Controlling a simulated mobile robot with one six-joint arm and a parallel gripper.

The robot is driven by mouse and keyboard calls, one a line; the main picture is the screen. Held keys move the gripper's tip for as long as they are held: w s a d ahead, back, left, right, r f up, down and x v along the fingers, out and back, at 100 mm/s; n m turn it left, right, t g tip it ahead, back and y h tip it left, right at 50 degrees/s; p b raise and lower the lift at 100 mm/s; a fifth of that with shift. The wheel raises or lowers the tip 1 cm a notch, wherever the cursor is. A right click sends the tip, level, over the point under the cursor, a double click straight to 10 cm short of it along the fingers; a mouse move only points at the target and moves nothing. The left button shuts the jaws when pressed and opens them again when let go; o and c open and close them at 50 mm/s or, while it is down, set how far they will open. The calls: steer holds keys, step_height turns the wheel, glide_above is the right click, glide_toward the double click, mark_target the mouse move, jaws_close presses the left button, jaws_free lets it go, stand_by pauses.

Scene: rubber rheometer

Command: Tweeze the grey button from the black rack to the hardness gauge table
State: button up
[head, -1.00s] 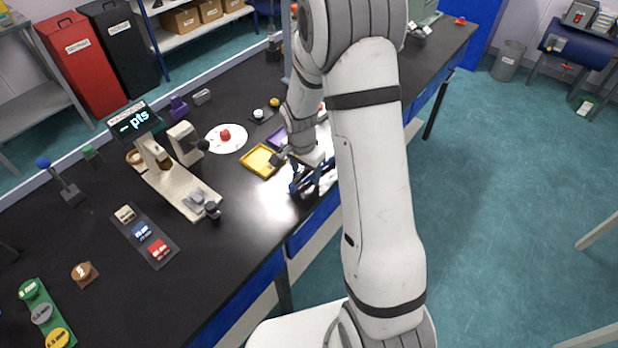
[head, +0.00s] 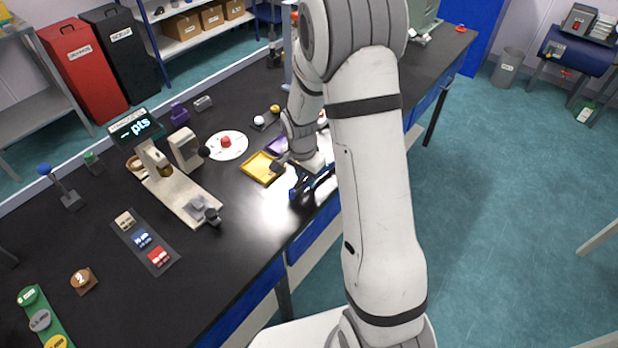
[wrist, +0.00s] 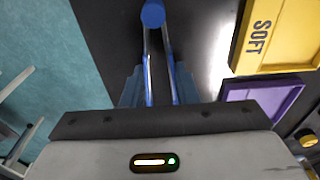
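My gripper (wrist: 154,92) has blue fingers and hangs over the black bench close to its front edge. Two thin metal arms of the tweezers (wrist: 148,62) lie between the fingers and seem to touch them. A blue round end shows at the far end of the tweezers. In the head view the gripper (head: 312,182) is partly behind my arm. A pale grey button (head: 259,120) sits on a small dark rack (head: 266,124) behind the yellow tray, beside a yellow button. The hardness gauge (head: 187,148) stands left of the trays; its table is hard to make out.
The yellow SOFT tray (head: 262,167) and a purple tray (head: 277,143) lie beside my gripper. A white disc with a red button (head: 226,142) lies farther left. A beige instrument with a display (head: 138,124) and a sample strip (head: 145,240) stand at left. The front middle bench is clear.

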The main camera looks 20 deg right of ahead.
step_height(320, 180, up, 12)
steer(key=p, duration=0.5)
steer(key=shift+f+p, duration=0.15)
steer(key=shift+p, duration=0.15)
